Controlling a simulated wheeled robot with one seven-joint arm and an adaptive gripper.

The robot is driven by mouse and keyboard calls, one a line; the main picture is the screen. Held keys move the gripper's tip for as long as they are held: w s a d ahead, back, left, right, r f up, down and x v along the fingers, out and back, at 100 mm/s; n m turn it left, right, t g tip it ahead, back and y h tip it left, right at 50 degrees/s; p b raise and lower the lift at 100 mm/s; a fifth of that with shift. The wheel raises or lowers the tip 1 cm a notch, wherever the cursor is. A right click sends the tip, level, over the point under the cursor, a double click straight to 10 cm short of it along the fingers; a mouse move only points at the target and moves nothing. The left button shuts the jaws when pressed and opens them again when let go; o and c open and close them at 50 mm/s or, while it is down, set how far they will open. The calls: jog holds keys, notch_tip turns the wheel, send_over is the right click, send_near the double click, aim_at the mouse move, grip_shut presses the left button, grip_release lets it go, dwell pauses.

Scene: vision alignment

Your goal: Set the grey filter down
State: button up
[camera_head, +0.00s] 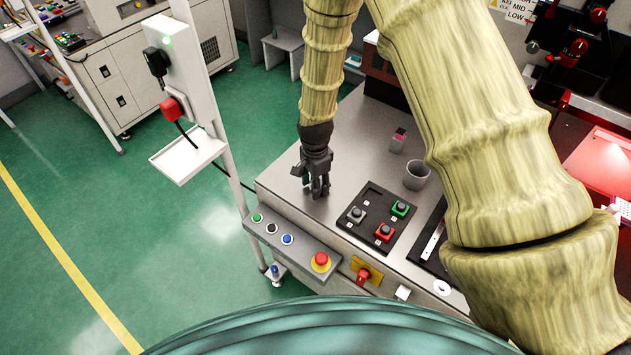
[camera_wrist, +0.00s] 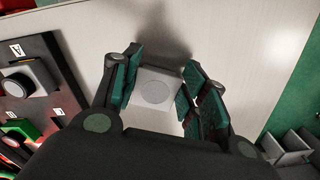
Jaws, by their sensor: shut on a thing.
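My gripper (camera_head: 316,190) points down over the left part of the grey bench top, left of the black tray (camera_head: 370,193). In the wrist view, my gripper (camera_wrist: 160,98) is shut on a light grey square block with a round face, which I take as the grey filter (camera_wrist: 155,90). It sits between the green-lined finger pads. In the head view the fingers hide it. I cannot tell whether its underside touches the bench. The tray holds a grey piece with a dark round top (camera_head: 356,214), a green piece (camera_head: 400,208) and a red piece (camera_head: 384,232).
A grey cup (camera_head: 416,176) and a small pink-topped bottle (camera_head: 398,140) stand behind the tray. A button panel (camera_head: 291,243) with a red stop button runs along the bench's front edge. The bench top (camera_head: 350,150) around my gripper is bare.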

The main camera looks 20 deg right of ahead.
jog(key=shift+f, duration=0.1)
jog(key=o, duration=0.9)
jog(key=shift+c, duration=0.2)
notch_tip(320, 180, up, 12)
jog(key=b, duration=0.2)
jog(key=shift+r, duration=0.2)
